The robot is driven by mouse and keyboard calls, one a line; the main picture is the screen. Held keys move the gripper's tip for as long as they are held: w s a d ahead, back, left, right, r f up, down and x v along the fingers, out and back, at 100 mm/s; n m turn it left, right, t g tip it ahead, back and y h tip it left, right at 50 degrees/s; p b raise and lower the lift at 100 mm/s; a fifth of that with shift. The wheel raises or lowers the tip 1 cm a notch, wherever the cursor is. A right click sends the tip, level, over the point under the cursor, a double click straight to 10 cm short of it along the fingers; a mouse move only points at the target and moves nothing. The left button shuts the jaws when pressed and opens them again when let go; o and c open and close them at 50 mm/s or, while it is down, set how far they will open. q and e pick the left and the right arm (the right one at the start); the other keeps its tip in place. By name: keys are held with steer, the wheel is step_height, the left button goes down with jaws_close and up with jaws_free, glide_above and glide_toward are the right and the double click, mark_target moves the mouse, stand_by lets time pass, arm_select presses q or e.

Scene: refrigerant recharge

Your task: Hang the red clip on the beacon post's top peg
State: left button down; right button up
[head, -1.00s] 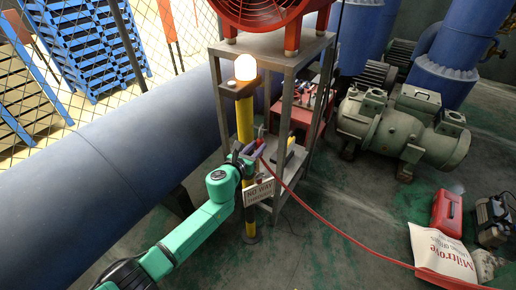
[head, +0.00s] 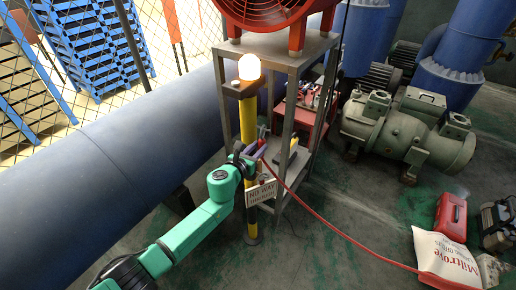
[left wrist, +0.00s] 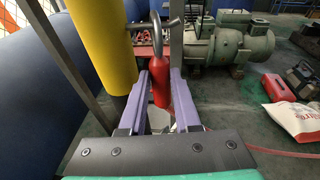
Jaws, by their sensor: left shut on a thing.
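The beacon post (head: 248,122) is yellow and black, with a lit lamp (head: 249,67) on top. It also shows in the left wrist view (left wrist: 103,45), where a thin dark peg (left wrist: 172,22) sticks out from its right side. My left gripper (head: 260,147) is beside the post. In the left wrist view its purple fingers (left wrist: 161,88) are shut on the red clip (left wrist: 161,80), held upright. The clip's grey metal hook (left wrist: 157,34) rises to the peg and overlaps it in view; I cannot tell whether it hangs over it. My right gripper is out of view.
A sign (head: 261,193) hangs low on the post. A grey metal stand (head: 284,120) with a red fan (head: 270,12) is close behind. A red hose (head: 335,228) runs across the floor. A blue pipe (head: 90,180) lies left; a green motor (head: 410,130) stands right.

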arm_select(q)
steer(key=c, duration=0.5)
jaws_free()
steer(key=shift+c, duration=0.2)
steer(key=shift+s, duration=0.1)
